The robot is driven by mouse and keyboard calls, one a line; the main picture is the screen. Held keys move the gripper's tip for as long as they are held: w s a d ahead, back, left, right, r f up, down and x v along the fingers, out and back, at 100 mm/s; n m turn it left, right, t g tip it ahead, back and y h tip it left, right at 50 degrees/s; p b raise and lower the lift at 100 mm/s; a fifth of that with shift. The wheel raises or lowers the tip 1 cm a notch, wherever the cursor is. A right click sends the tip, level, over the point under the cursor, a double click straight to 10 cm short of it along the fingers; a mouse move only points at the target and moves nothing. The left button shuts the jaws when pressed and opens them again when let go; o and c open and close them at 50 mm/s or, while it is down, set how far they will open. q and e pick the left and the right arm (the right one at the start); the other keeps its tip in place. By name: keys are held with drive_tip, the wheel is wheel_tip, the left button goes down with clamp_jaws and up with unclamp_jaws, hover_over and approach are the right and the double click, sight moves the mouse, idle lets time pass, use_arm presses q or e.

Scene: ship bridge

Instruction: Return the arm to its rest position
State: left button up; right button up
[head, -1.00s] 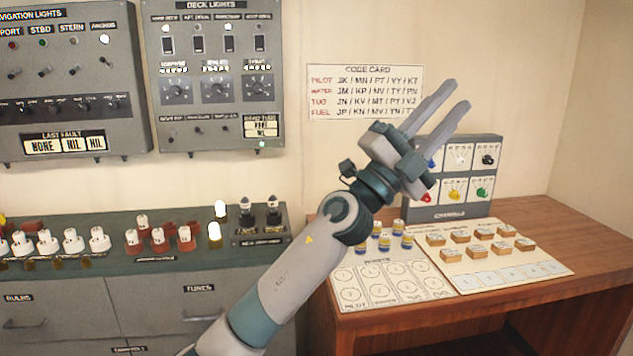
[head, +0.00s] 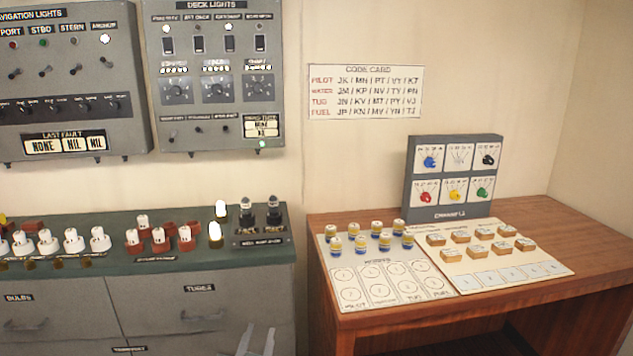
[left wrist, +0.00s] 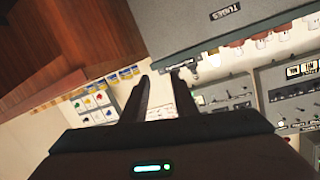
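My left gripper (head: 260,329) shows only by its two fingertips at the bottom edge of the head view, in front of the grey drawers. In the left wrist view my left gripper (left wrist: 160,77) has its two fingers apart with nothing between them. It is open and empty, clear of the bench and the wooden desk. The rest of the left arm is out of the head view. My right gripper is in neither view.
The wooden desk (head: 592,270) holds several small jars, wooden blocks on a card, and a grey panel (head: 455,206) with coloured pieces. The grey drawer bench (head: 150,315) carries bulbs and tubes. Switch panels and a code card (head: 366,92) are on the wall.

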use_arm(q)
drive_tip(key=s+a+f+n+g, duration=0.1)
drive_tip(key=s+a+f+g, duration=0.35)
drive_tip(key=s+f, duration=0.7)
drive_tip(key=s+a+f+g, duration=0.45)
drive_tip(key=s+f, duration=0.45)
drive_tip(key=s, duration=0.6)
drive_tip(key=s+a+f+g, duration=0.1)
drive_tip(key=s+f+g, duration=0.2)
drive_tip(key=s, duration=0.9)
drive_tip(key=w+d+f+t+h, duration=0.1)
drive_tip(key=w+f, duration=0.2)
drive_tip(key=f, duration=0.6)
drive_tip(key=w+d+f, duration=0.2)
drive_tip(key=w+f, duration=0.1)
drive_tip(key=f, duration=0.6)
drive_tip(key=s+d+f+t, duration=0.2)
drive_tip(key=s+f, duration=0.1)
drive_tip(key=f, duration=1.2)
drive_tip(key=shift+f+m+h, duration=0.3)
drive_tip(key=shift+f+h, duration=0.05)
drive_tip(key=shift+h, duration=0.05)
drive_tip(key=shift+s+d, duration=0.15)
